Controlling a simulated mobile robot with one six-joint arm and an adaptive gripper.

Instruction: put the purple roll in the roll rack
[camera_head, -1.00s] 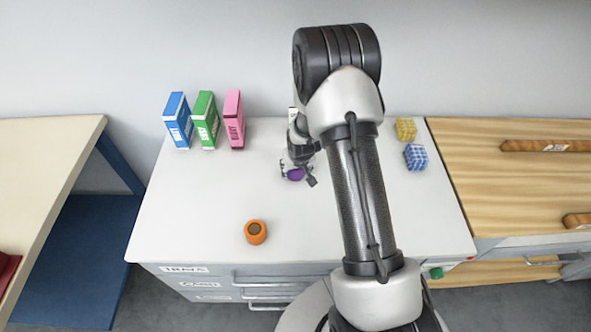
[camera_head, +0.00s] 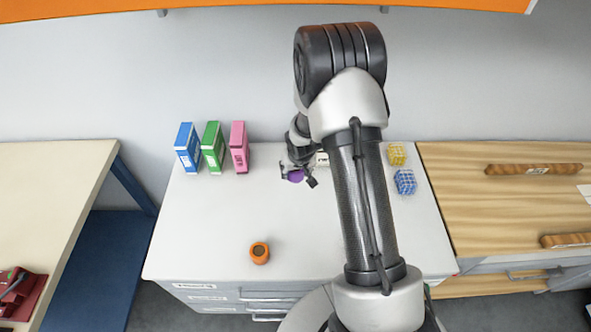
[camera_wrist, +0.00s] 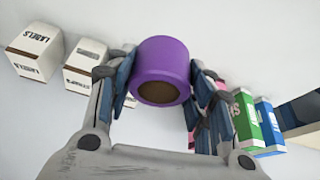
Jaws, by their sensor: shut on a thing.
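The purple roll (camera_head: 296,176) is between the fingers of my gripper (camera_head: 298,179), over the back middle of the white worktop. In the wrist view the roll (camera_wrist: 162,70) sits between both fingers of my gripper (camera_wrist: 163,85), with its brown core end facing the camera. The fingers are shut on its sides. The gap between roll and worktop cannot be judged. I cannot make out a roll rack in either view. My arm hides part of the worktop's right half.
Blue (camera_head: 187,148), green (camera_head: 212,147) and pink (camera_head: 239,147) boxes stand at the back left. An orange roll (camera_head: 260,253) is near the front. White boxes (camera_wrist: 33,52) show in the wrist view.

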